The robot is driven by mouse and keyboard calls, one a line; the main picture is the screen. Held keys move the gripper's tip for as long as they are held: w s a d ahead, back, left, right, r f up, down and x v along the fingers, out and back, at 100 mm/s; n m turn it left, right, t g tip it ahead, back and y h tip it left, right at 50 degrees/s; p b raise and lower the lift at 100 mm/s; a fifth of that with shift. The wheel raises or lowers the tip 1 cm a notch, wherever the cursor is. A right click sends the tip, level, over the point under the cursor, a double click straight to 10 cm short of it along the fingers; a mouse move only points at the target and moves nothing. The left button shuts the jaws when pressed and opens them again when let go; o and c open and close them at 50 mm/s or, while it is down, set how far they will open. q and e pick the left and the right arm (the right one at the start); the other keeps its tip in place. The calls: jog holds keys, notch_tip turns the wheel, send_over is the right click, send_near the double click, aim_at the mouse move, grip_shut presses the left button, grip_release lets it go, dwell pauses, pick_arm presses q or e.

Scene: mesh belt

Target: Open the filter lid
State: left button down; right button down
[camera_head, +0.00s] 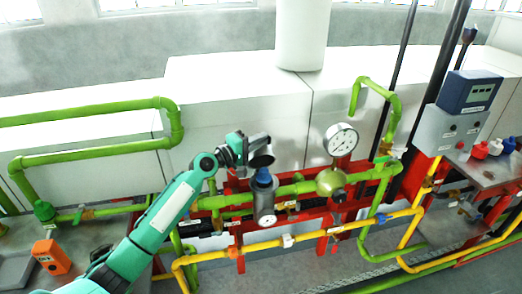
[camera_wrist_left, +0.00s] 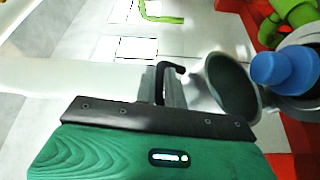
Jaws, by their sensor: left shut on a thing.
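The filter housing (camera_head: 265,207) is a grey cylinder on the green pipe, with a blue filter piece (camera_head: 263,178) standing out of its top. The filter lid (camera_head: 261,157), round and dark inside, is tilted up and away from the opening. In the left wrist view the lid (camera_wrist_left: 232,88) stands open beside the blue piece (camera_wrist_left: 285,70). My left gripper (camera_head: 240,148) is at the lid's left side. Its grey fingers are shut on the black lid handle (camera_wrist_left: 165,80). My right gripper is not in view.
A pressure gauge (camera_head: 341,139) stands right of the filter above a green-yellow ball fitting (camera_head: 330,182). Yellow pipes (camera_head: 330,232) and a red frame run below. A blue meter box (camera_head: 468,92) is at the right. An orange device (camera_head: 51,256) lies at lower left.

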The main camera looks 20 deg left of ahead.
pick_arm(q)
jog(key=w+a+n, duration=0.1)
jog(key=w+a+n+g+p, duration=0.1)
jog(key=w, duration=0.1)
jog(key=w+a+n, duration=0.1)
jog(key=w, duration=0.1)
jog(key=shift+w+a+r+y, duration=0.1)
jog(key=shift+w+a+y, duration=0.1)
jog(key=shift+y, duration=0.1)
jog(key=shift+w+a+f+n+g+p, duration=0.25)
jog(key=shift+w+a+n+g+p, duration=0.1)
jog(key=shift+w+n, duration=0.15)
jog(key=shift+w+a+f+n+g+p, duration=0.3)
jog(key=shift+w+n, duration=0.1)
jog(key=shift+w, duration=0.1)
jog(key=c, duration=1.5)
grip_release()
jog(key=shift+d, duration=0.2)
jog(key=shift+a+f, duration=0.1)
